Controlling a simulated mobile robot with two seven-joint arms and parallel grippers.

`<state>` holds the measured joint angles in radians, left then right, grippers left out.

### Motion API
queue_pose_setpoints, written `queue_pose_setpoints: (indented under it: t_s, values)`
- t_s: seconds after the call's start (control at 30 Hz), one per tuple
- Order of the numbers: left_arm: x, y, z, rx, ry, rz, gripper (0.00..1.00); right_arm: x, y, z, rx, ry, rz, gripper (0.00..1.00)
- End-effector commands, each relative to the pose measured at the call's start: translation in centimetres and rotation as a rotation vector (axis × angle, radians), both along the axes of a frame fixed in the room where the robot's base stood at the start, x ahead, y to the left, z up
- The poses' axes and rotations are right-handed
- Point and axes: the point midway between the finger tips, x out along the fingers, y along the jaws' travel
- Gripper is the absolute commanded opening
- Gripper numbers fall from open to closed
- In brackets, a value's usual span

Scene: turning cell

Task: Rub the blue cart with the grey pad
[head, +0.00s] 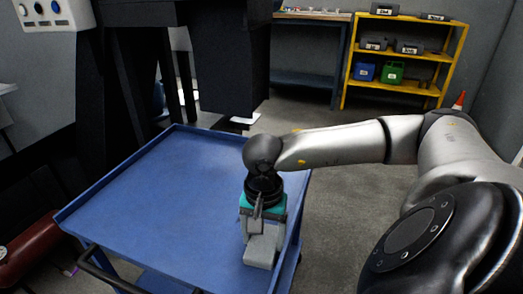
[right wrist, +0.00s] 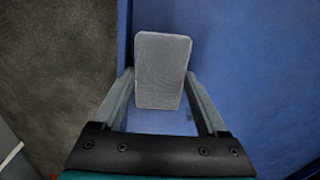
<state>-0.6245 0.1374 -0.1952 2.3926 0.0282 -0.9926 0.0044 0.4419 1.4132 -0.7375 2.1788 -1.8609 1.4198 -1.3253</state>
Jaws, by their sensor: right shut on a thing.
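The blue cart (head: 150,200) stands in front of me, its flat top bare and edged by a low raised rim. My right gripper (head: 258,238) points down over the right side of the cart top. It is shut on the grey pad (head: 262,250), a small block. In the right wrist view the pad (right wrist: 162,70) sits between the two fingers, near the cart's edge, with the blue top (right wrist: 250,80) to its right. I cannot tell whether the pad touches the surface. My left gripper is not in view.
A yellow shelf (head: 398,52) with several boxes, a blue bin (head: 365,72) and a green bin (head: 392,73) stands at the back right. A dark machine (head: 228,60) rises behind the cart. A red cylinder (head: 30,248) lies at the left. Open floor (head: 335,200) lies right of the cart.

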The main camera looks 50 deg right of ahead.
Motion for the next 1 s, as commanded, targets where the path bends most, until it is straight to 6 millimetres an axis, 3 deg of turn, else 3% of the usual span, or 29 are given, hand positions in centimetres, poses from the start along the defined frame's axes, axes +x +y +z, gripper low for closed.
queue_pose_setpoints:
  t_s: [0.03, 0.07, 0.73, 1.0]
  values:
    - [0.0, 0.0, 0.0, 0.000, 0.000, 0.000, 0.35, 0.0, 0.4, -0.4, 0.005, 0.018, 0.002, 0.32]
    - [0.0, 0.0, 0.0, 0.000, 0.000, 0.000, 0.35, 0.2, 0.6, -0.4, 0.006, 0.019, 0.003, 0.24]
    - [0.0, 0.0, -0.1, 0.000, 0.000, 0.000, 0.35, 4.8, 2.5, -0.3, 0.012, -0.001, 0.004, 0.24]
    - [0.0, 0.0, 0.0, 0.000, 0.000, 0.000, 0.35, 5.7, 2.8, -0.2, 0.010, 0.001, 0.005, 0.24]
